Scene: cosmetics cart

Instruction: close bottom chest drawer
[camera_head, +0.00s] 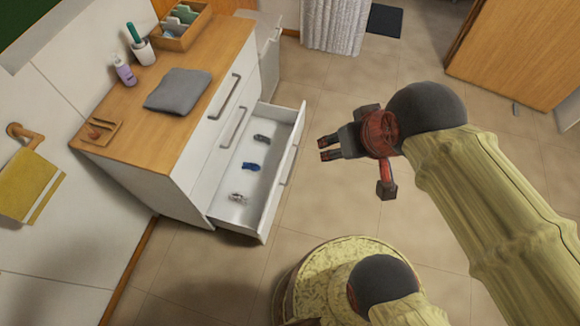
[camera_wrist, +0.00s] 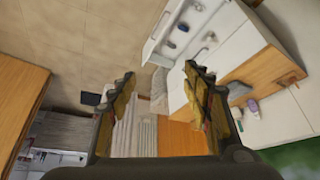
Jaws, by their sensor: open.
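The white chest (camera_head: 150,190) with a wooden top stands at the left in the head view. Its bottom drawer (camera_head: 272,205) is pulled well out and shows several small items inside, one of them blue (camera_head: 250,166). The drawer has a long handle on its front. My gripper (camera_head: 324,149) is open and empty, to the right of the drawer front and apart from it. In the wrist view my gripper's fingers (camera_wrist: 157,85) are spread, and the open drawer (camera_wrist: 165,45) shows beyond them near the top.
On the chest top are a folded grey cloth (camera_head: 180,90), a purple bottle (camera_head: 124,70), a white cup (camera_head: 143,52), a wooden tray (camera_head: 97,131) and a wooden organizer (camera_head: 170,40). A yellow towel (camera_head: 28,185) hangs at the left.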

